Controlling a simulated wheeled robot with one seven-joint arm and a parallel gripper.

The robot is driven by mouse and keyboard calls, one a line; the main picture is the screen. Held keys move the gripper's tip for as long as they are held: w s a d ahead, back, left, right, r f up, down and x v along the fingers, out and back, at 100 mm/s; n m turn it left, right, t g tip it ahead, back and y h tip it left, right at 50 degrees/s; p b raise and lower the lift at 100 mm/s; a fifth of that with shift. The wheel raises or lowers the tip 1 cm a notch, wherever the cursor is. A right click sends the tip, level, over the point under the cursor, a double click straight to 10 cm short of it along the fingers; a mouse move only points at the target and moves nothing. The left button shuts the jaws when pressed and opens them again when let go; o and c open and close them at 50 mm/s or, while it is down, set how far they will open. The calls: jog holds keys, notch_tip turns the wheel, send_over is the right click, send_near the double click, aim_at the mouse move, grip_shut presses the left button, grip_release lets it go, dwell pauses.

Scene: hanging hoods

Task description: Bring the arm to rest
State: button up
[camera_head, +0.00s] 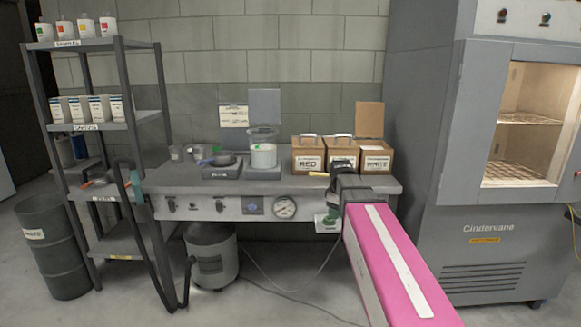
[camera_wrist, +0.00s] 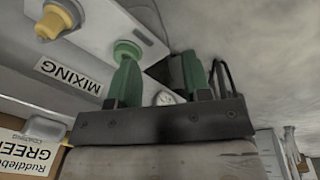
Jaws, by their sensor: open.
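My gripper (camera_wrist: 160,75) shows in the wrist view as two green fingers standing well apart. No object is clearly held between them. A pale rounded shape shows low behind the gap, and I cannot tell what it is. In the head view my pink arm reaches in from the lower right to the right part of the workbench (camera_head: 180,182). Its dark wrist end is in front of the bench edge, below the cardboard boxes. The fingertips are hard to make out there. I cannot tell whether they touch anything.
Boxes marked RED (camera_head: 308,160) and WHITE (camera_head: 376,162) stand on the bench near my wrist. A beaker (camera_head: 263,152) stands left of them. A grey cabinet (camera_head: 490,238) rises at right. A shelf rack (camera_head: 100,130) and barrel (camera_head: 50,250) are left. A MIXING label (camera_wrist: 68,76) shows near the fingers.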

jog(key=s+d+f+m+g, duration=0.1)
jog(key=s+f+m, duration=1)
jog(key=s+f, duration=0.6)
notch_tip(320, 180, down, 4)
jog(key=shift+d, duration=0.25)
